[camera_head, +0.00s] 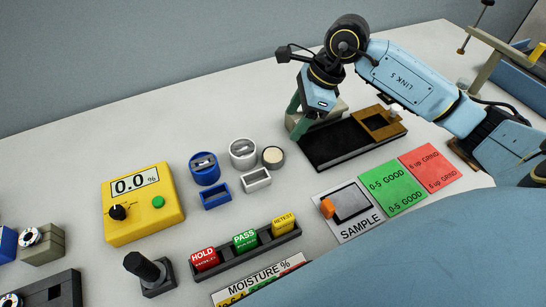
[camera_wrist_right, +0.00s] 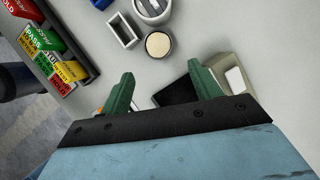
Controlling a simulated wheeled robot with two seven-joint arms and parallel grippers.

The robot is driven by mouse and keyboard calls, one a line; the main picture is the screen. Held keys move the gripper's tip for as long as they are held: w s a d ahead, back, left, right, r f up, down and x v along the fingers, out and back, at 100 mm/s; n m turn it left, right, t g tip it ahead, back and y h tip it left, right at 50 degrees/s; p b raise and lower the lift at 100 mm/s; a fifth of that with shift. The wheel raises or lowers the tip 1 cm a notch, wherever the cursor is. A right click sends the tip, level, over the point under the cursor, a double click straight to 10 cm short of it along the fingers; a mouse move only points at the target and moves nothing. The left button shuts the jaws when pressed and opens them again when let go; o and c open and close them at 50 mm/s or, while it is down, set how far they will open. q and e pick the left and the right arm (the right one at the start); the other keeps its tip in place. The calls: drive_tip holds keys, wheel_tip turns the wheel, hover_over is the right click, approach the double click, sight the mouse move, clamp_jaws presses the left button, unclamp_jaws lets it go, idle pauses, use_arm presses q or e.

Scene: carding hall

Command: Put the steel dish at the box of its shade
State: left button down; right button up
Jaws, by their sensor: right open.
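The steel dish (camera_head: 243,153) is a round silver-grey cup standing on the pale table; it also shows at the top of the right wrist view (camera_wrist_right: 153,10). A small open light-grey box (camera_head: 257,181) stands just in front of it, apart from it, and also shows in the right wrist view (camera_wrist_right: 122,30). A blue dish (camera_head: 204,169) and an open blue box (camera_head: 216,197) stand to their left. My right gripper (camera_head: 300,122) is open with nothing between its green fingers, right of and beyond the steel dish. My left gripper is out of view.
A tan-topped round piece (camera_head: 273,157) stands close right of the steel dish. A black tray (camera_head: 335,146) lies beneath my right arm. A yellow meter (camera_head: 143,204), a rack of coloured blocks (camera_head: 246,252) and a SAMPLE plate (camera_head: 358,229) surround the area.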

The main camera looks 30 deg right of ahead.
hover_over(275, 154)
drive_tip(key=d, duration=0.2)
drive_tip(key=f, duration=0.6)
drive_tip(key=shift+s, duration=0.35)
drive_tip(key=shift+s+x, duration=0.1)
drive_tip(key=shift+x, duration=1.45)
drive_tip(key=shift+s+x, duration=0.15)
drive_tip(key=shift+x, duration=1.45)
drive_tip(key=shift+d, duration=0.1)
drive_tip(key=c, duration=0.9)
drive_tip(key=a+r+n+g+h, duration=0.1)
drive_tip(key=r+n+g, duration=0.1)
drive_tip(key=r+n, duration=0.2)
drive_tip(key=a+r+n+g+h, duration=0.1)
drive_tip(key=r+n, duration=0.4)
drive_tip(key=n, duration=0.6)
drive_tip(key=a+r+n+g+h, duration=0.1)
drive_tip(key=r+n+g+h, duration=0.1)
drive_tip(key=n, duration=0.6)
drive_tip(key=shift+s+a+r+g, duration=0.15)
drive_tip(key=shift+r+g, duration=0.2)
drive_tip(key=shift+r, duration=0.3)
drive_tip(key=shift+s+d+r+g, duration=0.1)
drive_tip(key=shift+s+r+g, duration=0.2)
drive_tip(key=shift+r, duration=0.4)
